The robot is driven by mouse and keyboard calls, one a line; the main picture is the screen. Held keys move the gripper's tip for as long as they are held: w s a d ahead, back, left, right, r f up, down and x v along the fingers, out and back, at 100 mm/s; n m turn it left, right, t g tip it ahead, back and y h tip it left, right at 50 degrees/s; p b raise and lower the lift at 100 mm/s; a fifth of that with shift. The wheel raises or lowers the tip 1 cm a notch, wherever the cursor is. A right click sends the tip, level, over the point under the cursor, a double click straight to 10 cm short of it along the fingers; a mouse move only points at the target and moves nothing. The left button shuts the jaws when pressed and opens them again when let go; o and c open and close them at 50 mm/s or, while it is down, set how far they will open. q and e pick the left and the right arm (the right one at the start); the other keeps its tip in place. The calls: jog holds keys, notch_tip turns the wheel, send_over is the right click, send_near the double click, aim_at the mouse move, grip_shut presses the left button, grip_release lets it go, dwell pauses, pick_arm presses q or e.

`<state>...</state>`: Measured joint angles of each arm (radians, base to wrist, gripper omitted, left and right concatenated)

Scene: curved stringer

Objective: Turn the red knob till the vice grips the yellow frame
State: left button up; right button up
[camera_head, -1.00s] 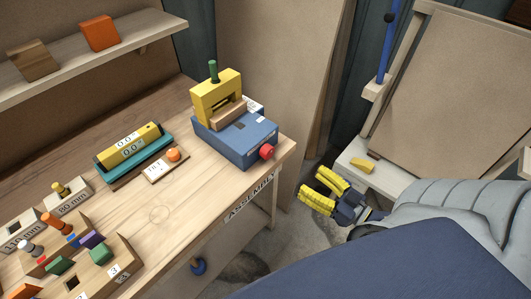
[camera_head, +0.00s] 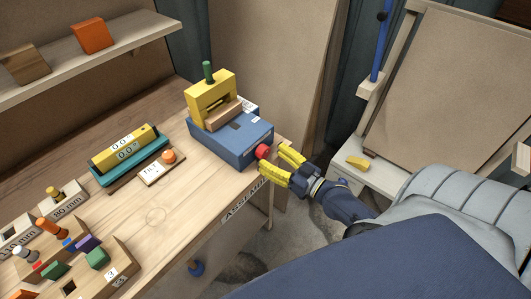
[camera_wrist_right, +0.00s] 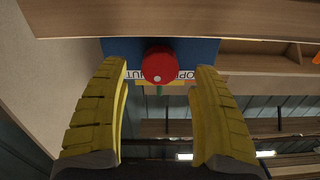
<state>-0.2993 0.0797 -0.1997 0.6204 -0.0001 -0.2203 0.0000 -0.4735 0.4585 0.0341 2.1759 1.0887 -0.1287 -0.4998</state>
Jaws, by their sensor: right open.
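The red knob (camera_head: 263,152) sits on the right end of the blue vice (camera_head: 236,143) on the bench. In the right wrist view the knob (camera_wrist_right: 160,65) shows round and face-on, between and beyond the fingertips. The yellow frame (camera_head: 205,101) stands upright on the vice, with a green peg (camera_head: 208,72) on top and a wooden block (camera_head: 222,115) at its opening. My right gripper (camera_head: 277,162) is open, its yellow fingers pointing at the knob; nothing is between them up close. Whether a finger touches the knob is unclear. My left gripper is not in view.
A teal holder (camera_head: 130,165) with a yellow gauge and a small board with an orange button (camera_head: 168,156) lie left of the vice. Wooden blocks with pegs (camera_head: 65,240) fill the bench's near left. A shelf (camera_head: 120,40) runs above.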

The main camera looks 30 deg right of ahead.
jog(key=shift+x, duration=1.45)
jog(key=c, duration=1.3)
jog(key=shift+m, duration=0.3)
jog(key=o, duration=1.3)
jog(key=shift+s, duration=0.1)
